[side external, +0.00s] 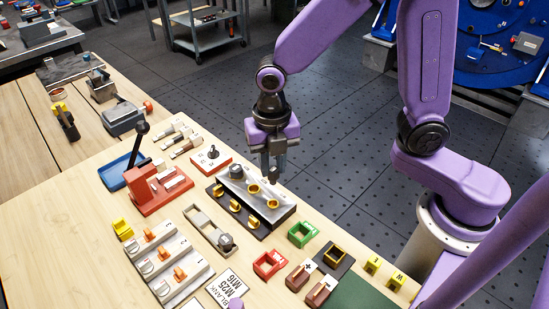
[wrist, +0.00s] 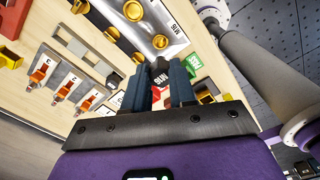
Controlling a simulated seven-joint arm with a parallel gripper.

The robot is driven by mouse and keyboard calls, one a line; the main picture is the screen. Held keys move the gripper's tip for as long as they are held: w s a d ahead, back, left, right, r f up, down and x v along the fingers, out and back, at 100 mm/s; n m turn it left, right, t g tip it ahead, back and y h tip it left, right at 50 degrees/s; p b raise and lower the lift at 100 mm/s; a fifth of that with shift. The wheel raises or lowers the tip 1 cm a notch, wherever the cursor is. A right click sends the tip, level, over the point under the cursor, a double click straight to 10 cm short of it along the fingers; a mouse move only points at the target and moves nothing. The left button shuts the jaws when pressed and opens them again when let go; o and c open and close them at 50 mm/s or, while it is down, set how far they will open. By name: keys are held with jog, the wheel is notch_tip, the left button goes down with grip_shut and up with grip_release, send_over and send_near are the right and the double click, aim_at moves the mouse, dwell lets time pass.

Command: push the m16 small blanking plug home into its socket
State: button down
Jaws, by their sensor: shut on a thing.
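My gripper (wrist: 160,85) has its two dark fingers shut on a small dark plug (wrist: 159,74) with white lettering that looks like M16. In the side view my gripper (side external: 272,175) points down just beyond the grey socket block (side external: 264,217), above its back right side; the plug is hard to make out there. The block carries two rows of gold-rimmed sockets, and the back-row end socket (side external: 272,204) is open. It also shows in the wrist view (wrist: 160,41), near an M16 marking and apart from the plug. A dark round cap (side external: 236,170) sits at the back row's far end.
A red press with a black lever (side external: 160,190) stands left of the block. A grey fixture (side external: 208,230), a green open box (side external: 302,234) and a red open box (side external: 269,264) lie in front. Floor lies beyond the table edge behind the block.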

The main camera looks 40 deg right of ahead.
aim_at(272, 182)
jog(key=shift+f, duration=0.1)
jog(key=shift+f, duration=2.85)
jog(key=shift+f, duration=1.55)
jog(key=c, duration=0.8)
grip_release()
jog(key=shift+c, duration=0.2)
jog(key=shift+r, duration=0.15)
notch_tip(272, 182, up, 17)
jog(key=shift+r, duration=0.1)
